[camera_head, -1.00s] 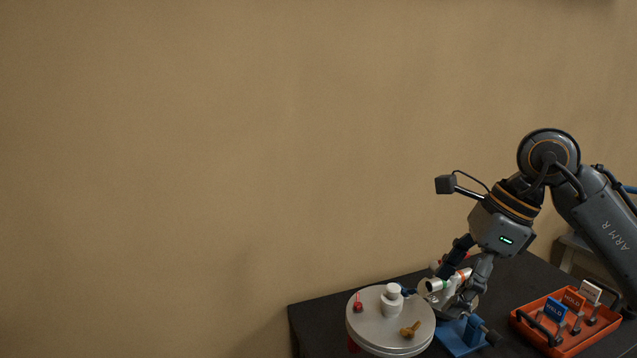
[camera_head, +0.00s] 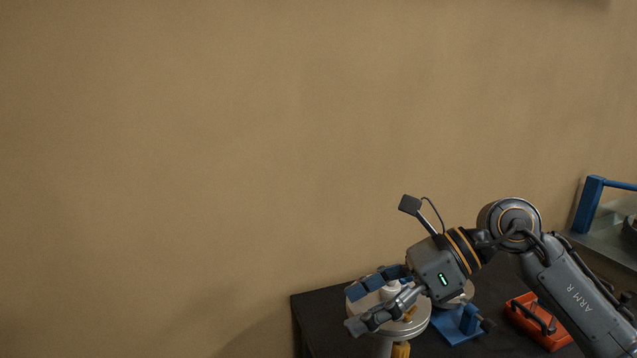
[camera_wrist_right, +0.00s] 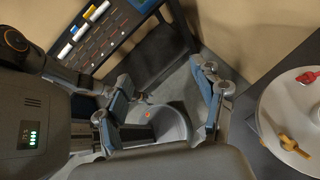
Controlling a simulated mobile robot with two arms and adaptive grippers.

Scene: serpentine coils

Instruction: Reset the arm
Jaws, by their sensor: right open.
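My right gripper (camera_head: 360,308) is open, with nothing seen between its fingers. In the head view it reaches left over the round pale turntable (camera_head: 420,325), and its fingers cover part of the top. In the right wrist view the open fingers (camera_wrist_right: 160,78) point at the floor area, with the turntable (camera_wrist_right: 268,110) off to the right. My right arm (camera_head: 570,295) comes in from the right.
A blue stand (camera_head: 460,325) and an orange tray (camera_head: 535,322) are on the dark table (camera_head: 315,310). The wall side at left is open.

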